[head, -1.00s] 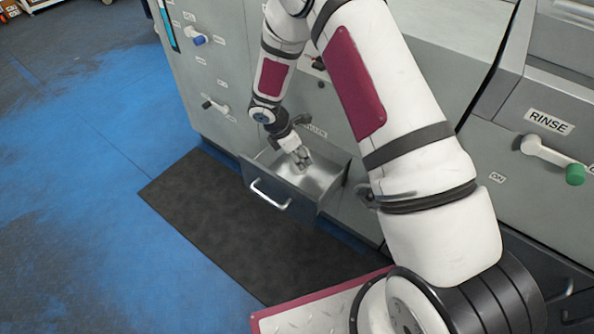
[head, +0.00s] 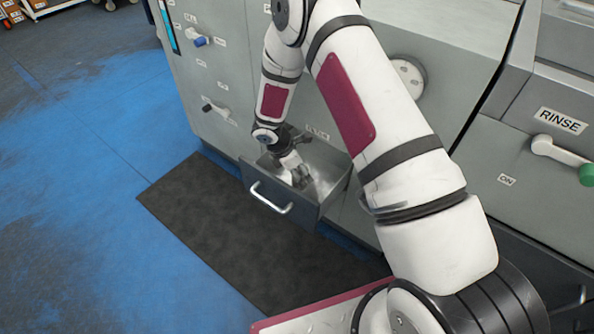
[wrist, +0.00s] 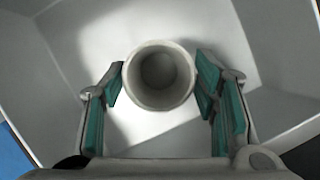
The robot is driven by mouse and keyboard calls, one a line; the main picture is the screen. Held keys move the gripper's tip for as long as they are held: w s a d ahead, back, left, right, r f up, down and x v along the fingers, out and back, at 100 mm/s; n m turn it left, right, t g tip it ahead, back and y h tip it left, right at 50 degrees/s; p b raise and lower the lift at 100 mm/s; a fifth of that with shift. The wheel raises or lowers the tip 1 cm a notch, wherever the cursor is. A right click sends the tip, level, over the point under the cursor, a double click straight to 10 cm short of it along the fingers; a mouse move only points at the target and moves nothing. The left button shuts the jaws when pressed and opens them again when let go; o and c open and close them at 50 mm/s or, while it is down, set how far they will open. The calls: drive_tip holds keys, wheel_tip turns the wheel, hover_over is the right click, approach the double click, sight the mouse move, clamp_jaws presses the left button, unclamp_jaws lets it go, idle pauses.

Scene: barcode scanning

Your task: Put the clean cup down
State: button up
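The cup (wrist: 159,101) is pale grey and round. In the wrist view I look straight down into its open mouth. My gripper (wrist: 160,75) has its two teal-padded fingers on either side of the cup, with the fingertips close against its wall, and appears shut on it. In the head view my gripper (head: 297,172) points down inside an open drawer (head: 247,178) in the machine's front. The cup is hard to make out there. I cannot tell whether the cup's base touches the drawer floor.
The drawer's pale walls (wrist: 275,45) surround my gripper closely. A dark mat (head: 230,225) lies on the blue floor below. The machine front carries a "RINSE" label (head: 560,121) and a lever with a green knob (head: 586,175) at right. Small valve handles (head: 208,108) are at left.

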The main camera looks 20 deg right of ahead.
drive_tip(key=shift+r, duration=0.1)
drive_tip(key=p+v, duration=0.4)
drive_tip(key=v, duration=0.8)
drive_tip(key=shift+r, duration=0.3)
drive_tip(key=s+d+r+m, duration=0.3)
drive_tip(key=s+r, duration=0.2)
drive_tip(key=r, duration=0.4)
drive_tip(key=s+d+r+m, duration=0.2)
drive_tip(key=s+r+m, duration=0.25)
drive_tip(key=r, duration=0.45)
drive_tip(key=s+d+r+m, duration=0.3)
drive_tip(key=s+r, duration=0.2)
drive_tip(key=r, duration=0.5)
drive_tip(key=s+a+r+m+y, duration=0.1)
drive_tip(key=s+m, duration=0.3)
drive_tip(key=s, duration=0.9)
drive_tip(key=s+a+r+m+y, duration=0.2)
drive_tip(key=s+r+m+y, duration=0.1)
drive_tip(key=s, duration=1)
drive_tip(key=shift+r+m+y, duration=0.3)
drive_tip(key=shift+r+m, duration=0.3)
drive_tip(key=shift+m, duration=0.55)
